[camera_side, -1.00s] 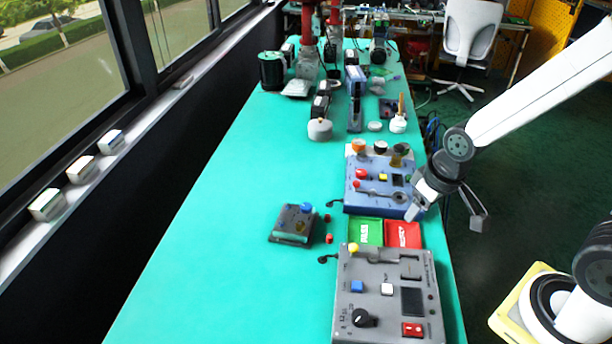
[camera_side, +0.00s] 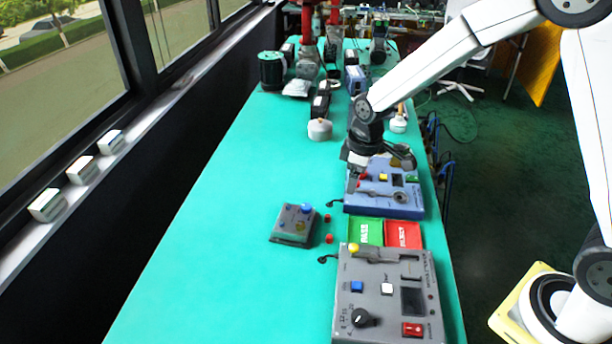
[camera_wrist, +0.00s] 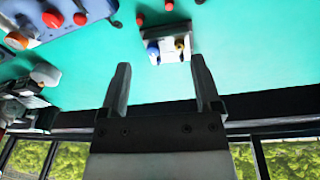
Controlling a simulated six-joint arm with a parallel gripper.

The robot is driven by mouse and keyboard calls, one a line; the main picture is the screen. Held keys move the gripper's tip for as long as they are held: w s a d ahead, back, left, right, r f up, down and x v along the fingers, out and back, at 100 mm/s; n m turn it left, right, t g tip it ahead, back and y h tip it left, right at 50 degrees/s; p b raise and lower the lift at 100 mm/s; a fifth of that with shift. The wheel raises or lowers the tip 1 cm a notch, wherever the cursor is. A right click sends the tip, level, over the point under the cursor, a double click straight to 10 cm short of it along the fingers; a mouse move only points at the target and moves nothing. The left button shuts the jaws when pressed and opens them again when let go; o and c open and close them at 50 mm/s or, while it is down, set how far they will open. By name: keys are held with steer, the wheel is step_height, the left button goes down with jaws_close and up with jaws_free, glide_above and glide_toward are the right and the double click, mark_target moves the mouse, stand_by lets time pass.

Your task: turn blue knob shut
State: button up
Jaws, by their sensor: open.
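The blue knob (camera_side: 306,208) sits on top of a small grey box (camera_side: 287,236) lying on the teal bench. A brass-coloured knob (camera_side: 299,227) is on the same box. My gripper (camera_side: 379,168) is open and empty above the blue control panel, to the right of and behind the small box. In the wrist view the blue knob (camera_wrist: 153,50) and the brass knob (camera_wrist: 179,44) appear between and beyond my open fingertips (camera_wrist: 160,64). My gripper touches neither knob. The direction the blue knob points cannot be made out.
A blue control panel (camera_side: 385,204) is under my gripper. Green (camera_side: 366,231) and red (camera_side: 403,235) trays and a large grey panel (camera_side: 388,305) lie nearer. Small red pieces (camera_side: 328,239) lie beside the box. The bench left of the box is clear.

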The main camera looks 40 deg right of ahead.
mark_target(307, 206)
steer(key=w+a+f+n, duration=0.1)
steer(key=w+f+n, duration=0.1)
steer(key=w, duration=0.2)
steer(key=w+a+f+n+g, duration=0.1)
steer(key=w+f+n, duration=0.2)
steer(key=w, duration=0.1)
steer(key=w+a+f+n, duration=0.1)
steer(key=w+f+n, duration=0.1)
steer(key=w+f, duration=0.1)
steer(key=shift+w+a+n, duration=0.1)
steer(key=shift+w+n, duration=0.2)
steer(key=shift+w, duration=0.4)
steer(key=shift+w+a+f+n, duration=0.15)
steer(key=shift+w+f+n, duration=0.15)
steer(key=shift+f, duration=0.1)
steer(key=shift+f, duration=3.85)
jaws_close()
